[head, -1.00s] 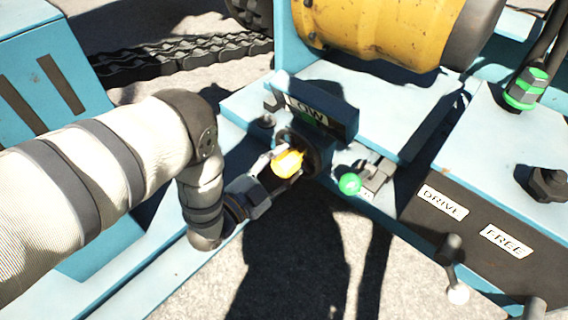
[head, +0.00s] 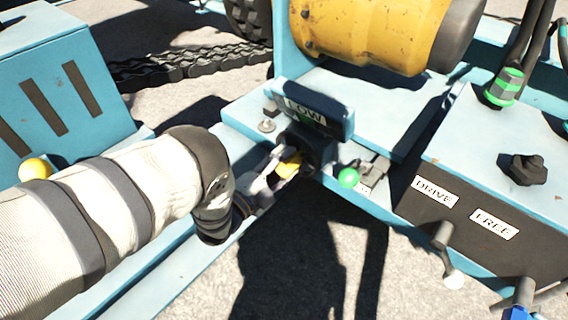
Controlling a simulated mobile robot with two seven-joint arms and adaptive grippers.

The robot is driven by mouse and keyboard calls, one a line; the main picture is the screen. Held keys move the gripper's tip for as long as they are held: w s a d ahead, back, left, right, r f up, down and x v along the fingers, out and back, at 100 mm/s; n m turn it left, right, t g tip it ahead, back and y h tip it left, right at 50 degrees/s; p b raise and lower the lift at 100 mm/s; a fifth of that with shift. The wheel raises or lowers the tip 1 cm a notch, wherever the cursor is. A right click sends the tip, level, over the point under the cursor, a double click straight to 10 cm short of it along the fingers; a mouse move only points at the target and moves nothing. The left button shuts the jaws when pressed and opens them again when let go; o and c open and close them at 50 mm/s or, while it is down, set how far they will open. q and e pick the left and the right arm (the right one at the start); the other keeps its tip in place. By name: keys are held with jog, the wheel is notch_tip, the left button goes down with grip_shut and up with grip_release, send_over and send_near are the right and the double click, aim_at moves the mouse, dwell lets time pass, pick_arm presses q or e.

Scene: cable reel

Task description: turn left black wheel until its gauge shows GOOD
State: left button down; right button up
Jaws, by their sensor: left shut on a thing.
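The black wheel (head: 311,152) sits on the blue frame just below its gauge, seen nearly edge-on and partly hidden by my gripper. The gauge (head: 304,111) is a dark box with a white label reading LOW. My right gripper is not in view.
DRIVE (head: 436,191) and FREE (head: 494,224) labels mark a dark panel with levers at the right. A yellow drum (head: 375,35) lies above. A black chain (head: 185,66) runs behind my arm.

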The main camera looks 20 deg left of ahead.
pick_arm(q)
jog(key=shift+a+m, duration=0.1)
jog(key=shift+m, duration=1.1)
jog(key=shift+p, duration=0.3)
jog(key=c, duration=0.9)
grip_release()
jog(key=v, duration=1.2)
jog(key=shift+r, duration=0.1)
